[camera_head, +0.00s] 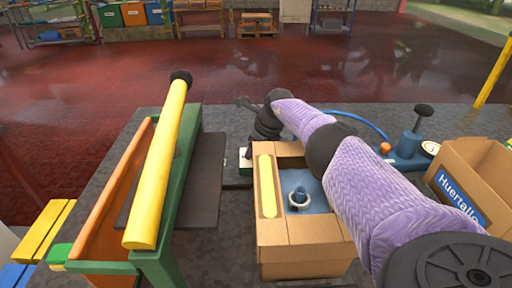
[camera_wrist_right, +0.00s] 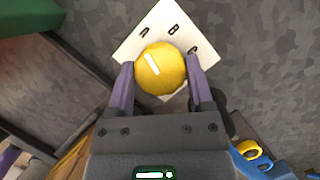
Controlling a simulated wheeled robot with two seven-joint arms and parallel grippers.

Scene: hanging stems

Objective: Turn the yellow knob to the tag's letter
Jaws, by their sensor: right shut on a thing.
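The yellow knob (camera_wrist_right: 165,80) is round with a white line on its face, in the right wrist view. It sits on a white plate (camera_wrist_right: 130,48) printed with A, B and C. The white line points up and left, roughly at the A. My right gripper (camera_wrist_right: 160,65) has its two purple fingers against opposite sides of the knob. In the head view my right arm hides the knob; a small white and green piece (camera_head: 245,158) shows beside the gripper. I cannot make out a tag with a single letter. My left gripper is in neither view.
A cardboard box (camera_head: 305,255) with a blue inside stands in front of the gripper. A green and orange frame with a yellow bar (camera_head: 157,175) stands at left. A box marked Huertallo (camera_head: 480,165) and blue fittings (camera_head: 408,145) are at right.

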